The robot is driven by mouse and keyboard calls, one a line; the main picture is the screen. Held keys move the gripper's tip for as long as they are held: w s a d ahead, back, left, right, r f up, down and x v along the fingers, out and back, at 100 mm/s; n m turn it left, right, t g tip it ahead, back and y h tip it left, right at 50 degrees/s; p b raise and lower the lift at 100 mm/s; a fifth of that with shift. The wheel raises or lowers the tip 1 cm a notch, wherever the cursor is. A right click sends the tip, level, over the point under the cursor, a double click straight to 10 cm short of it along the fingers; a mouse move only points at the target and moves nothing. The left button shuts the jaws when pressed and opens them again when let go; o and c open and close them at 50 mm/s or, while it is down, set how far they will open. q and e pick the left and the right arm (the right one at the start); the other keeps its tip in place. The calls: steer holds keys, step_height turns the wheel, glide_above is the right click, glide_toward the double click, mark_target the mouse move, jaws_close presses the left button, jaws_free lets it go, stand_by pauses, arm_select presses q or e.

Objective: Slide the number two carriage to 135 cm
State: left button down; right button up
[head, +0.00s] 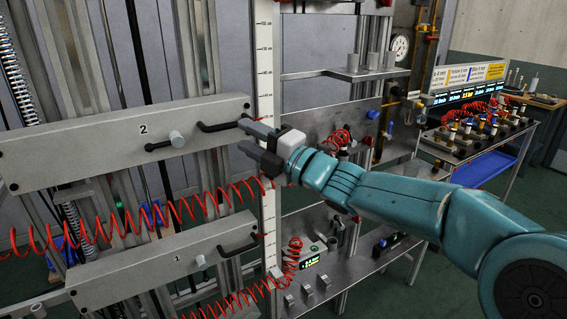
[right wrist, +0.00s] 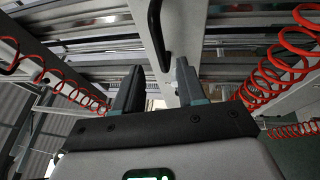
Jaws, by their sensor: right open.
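The number two carriage (head: 90,147) is a long grey bar across vertical rails, marked "2". It has a round grey knob (head: 177,138), a short black lever (head: 158,146) and a black bar handle (head: 218,125) at its right end. My right gripper (head: 243,134) is open at that right end, beside the handle, its fingers pointing left. In the right wrist view, the black handle (right wrist: 157,35) lies ahead of the gap between the open fingers (right wrist: 157,80); I see no grip on it. The white vertical scale (head: 265,60) stands behind my gripper; its figures are too small to read surely.
The number one carriage (head: 160,262) sits lower on the rails. Red coiled hoses (head: 120,225) hang between the two carriages. Metal shelves (head: 350,74) with fittings stand right of the scale. A cart with lit displays (head: 470,94) stands farther right.

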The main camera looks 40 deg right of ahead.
steer(key=b+v, duration=0.2)
steer(key=v, duration=0.7)
steer(key=shift+s, duration=0.35)
